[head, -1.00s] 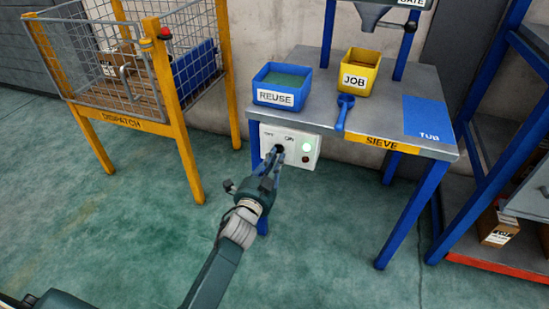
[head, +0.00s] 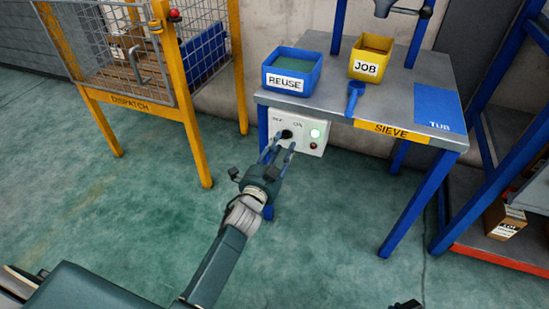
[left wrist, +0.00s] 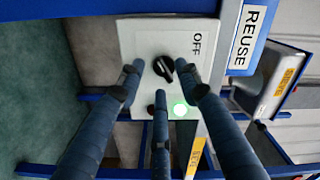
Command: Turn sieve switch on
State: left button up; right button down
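The sieve's white switch panel (head: 299,143) hangs under the front left of the bench. It has a black rotary knob (head: 286,134), OFF and ON labels, a bright green lamp (head: 315,134) and a dark red lamp (head: 313,146). My left gripper (head: 279,150) is in front of the knob with its fingers spread. In the left wrist view the knob (left wrist: 164,68) shows between the spread fingers, its handle slanted, with no finger visibly touching it. The ON label is hidden there. A dark part at the head view's bottom edge may be my right gripper (head: 405,304); its fingers are hidden.
The bench (head: 330,108) carries a blue REUSE bin (head: 284,84), a yellow JOB bin (head: 366,68) and a blue scoop (head: 353,97). A yellow-framed cage (head: 130,102) stands left and a blue rack (head: 500,145) right. The floor before the bench is open.

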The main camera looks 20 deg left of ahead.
pick_arm(q)
jog(key=s, duration=1.1)
jog(key=shift+a, duration=0.2)
